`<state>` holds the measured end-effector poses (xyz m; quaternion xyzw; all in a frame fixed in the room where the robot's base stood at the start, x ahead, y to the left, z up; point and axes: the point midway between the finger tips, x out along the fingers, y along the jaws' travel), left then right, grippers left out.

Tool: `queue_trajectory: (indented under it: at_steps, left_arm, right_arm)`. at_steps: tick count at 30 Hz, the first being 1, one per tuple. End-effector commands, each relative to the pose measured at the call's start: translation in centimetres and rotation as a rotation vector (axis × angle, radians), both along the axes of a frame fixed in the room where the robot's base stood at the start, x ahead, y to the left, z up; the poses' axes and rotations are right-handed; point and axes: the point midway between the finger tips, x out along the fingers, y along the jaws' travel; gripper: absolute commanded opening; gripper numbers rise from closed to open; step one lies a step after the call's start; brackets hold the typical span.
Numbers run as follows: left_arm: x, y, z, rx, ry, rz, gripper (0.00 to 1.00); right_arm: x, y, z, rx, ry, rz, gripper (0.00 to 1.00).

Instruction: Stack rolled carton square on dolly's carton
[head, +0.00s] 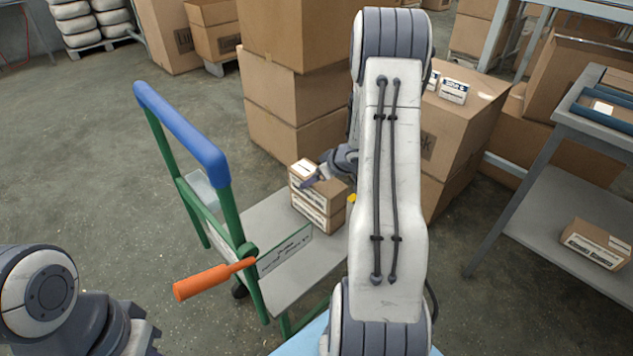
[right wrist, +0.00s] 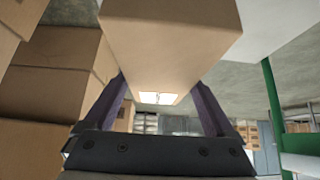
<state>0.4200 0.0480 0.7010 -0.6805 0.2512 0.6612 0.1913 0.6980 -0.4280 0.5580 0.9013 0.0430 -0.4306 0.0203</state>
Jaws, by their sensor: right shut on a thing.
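The dolly has a green frame, a blue push bar (head: 183,125) and a grey deck (head: 310,262) in the head view. The dolly's carton (head: 314,214), small and brown with a white label, sits on the deck. A similar carton (head: 332,187) is directly above it and looks roughly in line; I cannot tell whether they touch. My right gripper (head: 322,176) is shut on this upper carton, which fills the top of the right wrist view (right wrist: 165,45) between the fingers. My right arm hides part of the deck. Of my left arm, only links show at lower left.
An orange grip (head: 212,281) sticks out from the dolly's frame on the left. Tall stacked cartons (head: 295,75) stand close behind the dolly. A roller stand (head: 598,117) at the right has a carton (head: 597,243) on its lower shelf. The floor at left is clear.

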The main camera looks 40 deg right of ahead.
Motion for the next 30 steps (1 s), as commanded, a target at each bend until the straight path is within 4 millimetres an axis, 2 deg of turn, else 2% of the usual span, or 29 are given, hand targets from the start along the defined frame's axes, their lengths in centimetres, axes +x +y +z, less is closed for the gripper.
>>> queue_trajectory:
  at_steps: [8,9,16,19,23,30]
  left_arm:
    - [0.0,0.0,0.0,0.000,0.000,0.000,0.00]
    - [0.0,0.0,0.1,-0.001,-0.001,0.000,0.00]
    - [0.0,0.0,0.1,-0.001,-0.001,0.000,0.00]
    - [0.0,0.0,0.4,0.000,0.000,0.000,0.00]
    - [0.0,0.0,1.7,0.000,0.000,0.000,0.00]
    - [0.0,0.0,4.8,-0.001,-0.001,0.000,0.00]
  right_arm:
    - [0.0,0.0,-0.2,0.000,-0.001,0.000,0.12]
    - [0.0,0.0,-0.1,-0.001,0.000,0.001,1.00]
    - [0.0,0.0,0.0,-0.001,0.000,0.001,1.00]
    - [-0.1,-0.1,0.6,-0.001,0.000,0.000,1.00]
    - [-1.3,-0.2,2.3,-0.001,0.000,-0.002,1.00]
    - [-4.6,-0.5,6.6,-0.001,-0.001,-0.003,1.00]
